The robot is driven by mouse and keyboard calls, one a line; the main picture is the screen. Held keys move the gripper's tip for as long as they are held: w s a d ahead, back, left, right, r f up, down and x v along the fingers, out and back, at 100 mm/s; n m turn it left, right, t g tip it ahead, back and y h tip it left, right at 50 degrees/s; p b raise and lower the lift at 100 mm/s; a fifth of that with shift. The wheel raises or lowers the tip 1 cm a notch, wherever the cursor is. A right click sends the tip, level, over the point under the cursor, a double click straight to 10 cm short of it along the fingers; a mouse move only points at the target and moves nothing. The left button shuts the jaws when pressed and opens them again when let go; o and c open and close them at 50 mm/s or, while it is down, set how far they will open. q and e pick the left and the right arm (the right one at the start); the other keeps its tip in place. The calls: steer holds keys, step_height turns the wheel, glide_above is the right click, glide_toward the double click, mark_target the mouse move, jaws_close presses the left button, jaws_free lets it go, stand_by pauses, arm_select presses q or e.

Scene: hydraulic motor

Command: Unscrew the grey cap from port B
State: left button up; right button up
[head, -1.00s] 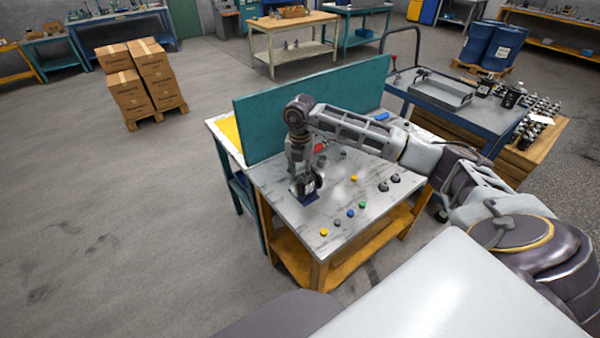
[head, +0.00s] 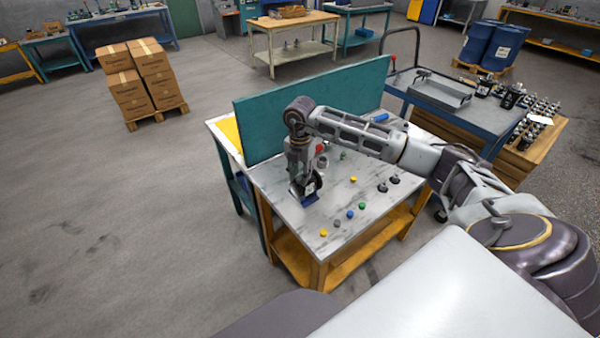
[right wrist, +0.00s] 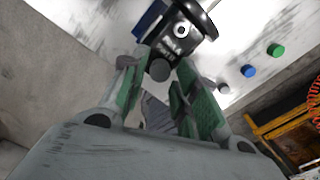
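The black hydraulic motor (right wrist: 185,25) stands on the marble-topped bench, at the top of the right wrist view; in the head view my right gripper mostly hides it. A round grey cap (right wrist: 160,70) shows on its near side. A white-ringed round feature (right wrist: 181,30) is above the cap; I cannot read port letters. My right gripper (right wrist: 157,68) points at the motor, its green-padded fingers apart on either side of the cap, with gaps visible. In the head view it is low over the bench (head: 304,190). My left gripper is not in view.
Loose blue (head: 350,214), green (head: 362,205) and yellow (head: 323,233) caps lie on the bench, with dark grey parts (head: 394,179) to the right. A teal panel (head: 310,110) stands along the back. A blue cart (head: 480,115) is beyond, at right.

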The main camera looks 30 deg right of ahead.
steer(key=shift+m+p, duration=0.6)
steer(key=shift+m, duration=1.4)
steer(key=shift+m+p, duration=0.5)
steer(key=shift+m, duration=1)
steer(key=shift+c, duration=0.2)
jaws_close()
steer(key=shift+n+b, duration=0.6)
steer(key=shift+n, duration=2.1)
